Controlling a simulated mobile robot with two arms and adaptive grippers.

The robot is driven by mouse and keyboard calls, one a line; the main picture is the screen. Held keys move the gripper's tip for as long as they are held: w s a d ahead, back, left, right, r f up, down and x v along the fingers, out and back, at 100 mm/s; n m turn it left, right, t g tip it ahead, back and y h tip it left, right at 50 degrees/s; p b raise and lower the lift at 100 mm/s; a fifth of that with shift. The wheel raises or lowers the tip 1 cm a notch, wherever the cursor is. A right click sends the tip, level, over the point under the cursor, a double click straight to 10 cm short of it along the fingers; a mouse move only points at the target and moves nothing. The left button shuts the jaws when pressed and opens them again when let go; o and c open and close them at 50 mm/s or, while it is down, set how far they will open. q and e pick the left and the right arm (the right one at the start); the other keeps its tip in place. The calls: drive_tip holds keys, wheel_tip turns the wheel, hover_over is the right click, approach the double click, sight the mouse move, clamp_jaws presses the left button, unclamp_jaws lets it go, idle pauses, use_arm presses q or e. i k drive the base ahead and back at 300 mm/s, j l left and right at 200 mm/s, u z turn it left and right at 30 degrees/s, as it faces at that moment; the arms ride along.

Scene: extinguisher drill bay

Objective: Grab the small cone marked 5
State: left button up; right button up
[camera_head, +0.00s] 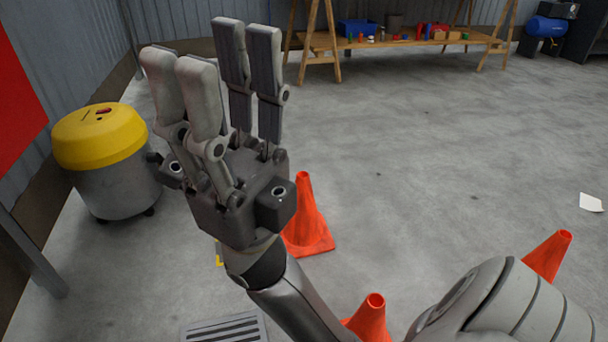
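Three orange cones stand on the grey floor. One cone (307,216) is just behind and right of my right gripper, its left side partly hidden by it. A second cone (370,318) is at the bottom, cut off by the frame and partly covered by my arm. A third cone (549,256) is at the right, its lower part hidden by my arm. I can read no number on any of them. My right gripper (214,56) is raised with its fingers straight and spread apart, holding nothing. My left gripper is out of view.
A grey bin with a yellow lid (100,137) stands at the left by the wall. A floor grate (226,329) is at the bottom. A wooden bench (400,41) with small items stands at the back. White paper (591,202) lies at the right. The middle floor is clear.

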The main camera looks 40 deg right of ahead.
sight(307, 233)
drive_tip(key=i+j+z, duration=0.1)
drive_tip(key=z, duration=1.3)
